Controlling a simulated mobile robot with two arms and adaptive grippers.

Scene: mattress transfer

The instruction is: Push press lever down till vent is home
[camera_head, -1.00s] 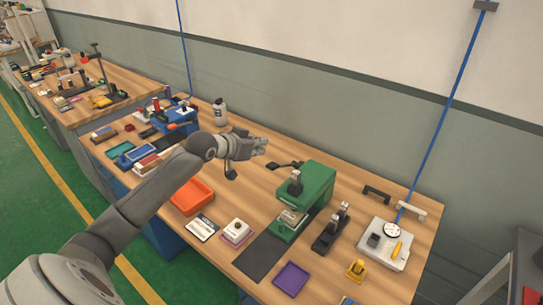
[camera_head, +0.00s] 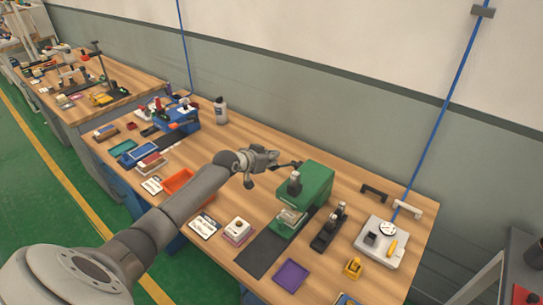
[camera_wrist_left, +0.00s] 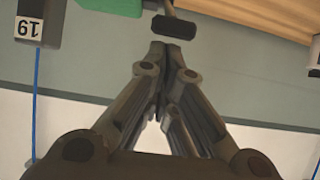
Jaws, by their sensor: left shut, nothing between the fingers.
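The green press (camera_head: 311,190) stands on the bench right of centre. Its dark lever (camera_head: 290,164) sticks out to the left from its top. In the left wrist view the lever's black grip (camera_wrist_left: 174,27) lies just beyond the fingertips; I cannot tell whether they touch. My left gripper (camera_head: 275,157) is shut and empty beside the lever's end; its closed fingers (camera_wrist_left: 158,52) fill the middle of the wrist view. A pale part (camera_head: 290,217) sits in the press below the ram; I cannot tell how deep the vent is seated. My right gripper is not in view.
A black fixture (camera_head: 328,228) and a white gauge plate (camera_head: 382,244) stand to the right.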

